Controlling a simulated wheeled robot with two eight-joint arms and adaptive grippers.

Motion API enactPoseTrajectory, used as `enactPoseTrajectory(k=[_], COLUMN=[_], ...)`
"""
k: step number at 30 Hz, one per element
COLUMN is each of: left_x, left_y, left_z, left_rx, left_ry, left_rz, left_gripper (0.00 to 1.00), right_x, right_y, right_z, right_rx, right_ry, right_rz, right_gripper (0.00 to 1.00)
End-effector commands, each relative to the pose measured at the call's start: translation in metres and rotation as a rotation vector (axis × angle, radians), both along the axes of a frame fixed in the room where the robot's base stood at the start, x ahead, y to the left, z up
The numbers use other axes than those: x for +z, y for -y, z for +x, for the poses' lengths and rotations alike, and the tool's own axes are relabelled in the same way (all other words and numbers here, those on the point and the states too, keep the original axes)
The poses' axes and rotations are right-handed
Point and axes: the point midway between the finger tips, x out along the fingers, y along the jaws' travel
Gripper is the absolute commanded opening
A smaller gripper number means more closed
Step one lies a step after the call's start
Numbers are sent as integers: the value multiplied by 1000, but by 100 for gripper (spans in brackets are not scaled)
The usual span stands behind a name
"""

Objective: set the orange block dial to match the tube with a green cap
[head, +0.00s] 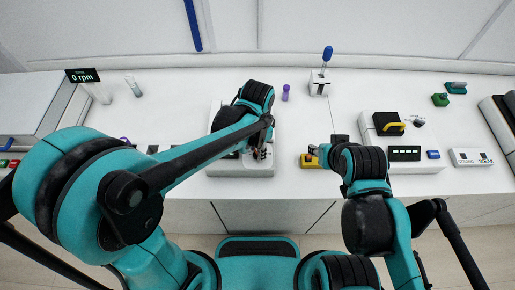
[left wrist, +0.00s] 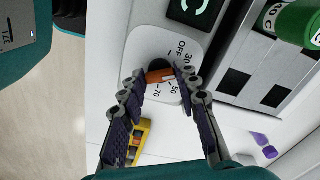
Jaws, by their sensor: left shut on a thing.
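The dial (left wrist: 145,52) is a white panel marked OFF, 30, 50 and 70 in the left wrist view. Its orange pointer knob (left wrist: 159,76) crosses a dark hub; which mark it points at is unclear. In the head view my left gripper (head: 262,151) is over the front of the white block unit (head: 240,170), hiding the dial. A green cylinder (left wrist: 298,24), seemingly the green cap, shows beside a label partly reading "0 C". My right gripper (head: 322,155) is by a yellow object (head: 308,160); its jaws are unclear.
A purple-capped tube (head: 285,93) stands behind the block unit. A blue-topped tool (head: 326,57) stands in a white holder at the back. A black device with a yellow handle (head: 388,124) is at right. The bench's front edge runs close before the block unit.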

Motion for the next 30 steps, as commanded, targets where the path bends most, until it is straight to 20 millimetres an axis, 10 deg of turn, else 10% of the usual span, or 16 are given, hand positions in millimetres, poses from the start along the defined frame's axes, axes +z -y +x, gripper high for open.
enactPoseTrajectory(k=[30], left_x=[0], left_y=[0], left_z=[1], left_rx=[-516], left_ry=[0], left_rz=[0], left_gripper=[2], right_x=[-3], right_y=[0], right_z=[0], right_rx=[0], right_ry=[0], right_rz=[0], right_gripper=[40])
